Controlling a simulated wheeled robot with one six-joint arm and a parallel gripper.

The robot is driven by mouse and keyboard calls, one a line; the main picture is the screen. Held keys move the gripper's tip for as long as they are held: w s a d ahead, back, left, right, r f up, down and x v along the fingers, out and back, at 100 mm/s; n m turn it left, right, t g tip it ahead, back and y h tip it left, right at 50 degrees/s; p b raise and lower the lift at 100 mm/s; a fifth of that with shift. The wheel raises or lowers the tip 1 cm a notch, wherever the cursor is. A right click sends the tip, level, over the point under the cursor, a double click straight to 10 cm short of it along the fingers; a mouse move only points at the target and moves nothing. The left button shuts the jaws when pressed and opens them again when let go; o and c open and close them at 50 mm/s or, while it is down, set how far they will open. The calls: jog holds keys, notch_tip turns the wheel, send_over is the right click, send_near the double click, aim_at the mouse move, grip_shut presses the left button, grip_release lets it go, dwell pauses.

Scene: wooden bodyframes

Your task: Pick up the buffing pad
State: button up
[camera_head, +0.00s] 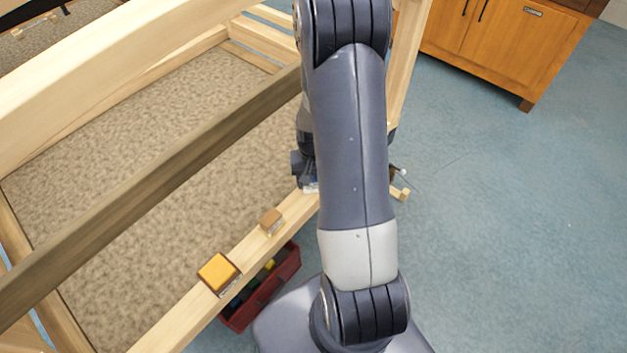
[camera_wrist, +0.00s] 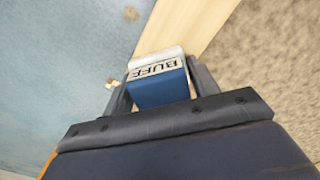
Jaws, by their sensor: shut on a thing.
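The buffing pad (camera_wrist: 160,85) is a blue block with a white top and a label reading "BUFF" in the wrist view. My gripper (camera_wrist: 158,88) is shut on it, with one dark finger on each side. The pad is over or beside a light wooden beam; I cannot tell whether it touches the beam. In the head view my arm hides most of the gripper, and only a small pale blue and white bit shows beside it.
A wooden frame rail (camera_head: 180,325) carries an orange-topped block (camera_head: 218,271) and a smaller brown-topped block (camera_head: 271,221). A red bin (camera_head: 290,268) with several coloured items stands below. A wooden cabinet (camera_head: 505,40) is at the upper right. Blue floor is clear at right.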

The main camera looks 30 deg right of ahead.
jog(key=c, duration=0.5)
notch_tip(320, 180, up, 10)
jog(key=shift+r, duration=0.1)
dwell(0.4)
jog(key=o, duration=0.5)
jog(key=shift+c, duration=1.4)
jog(key=shift+s+a, duration=0.1)
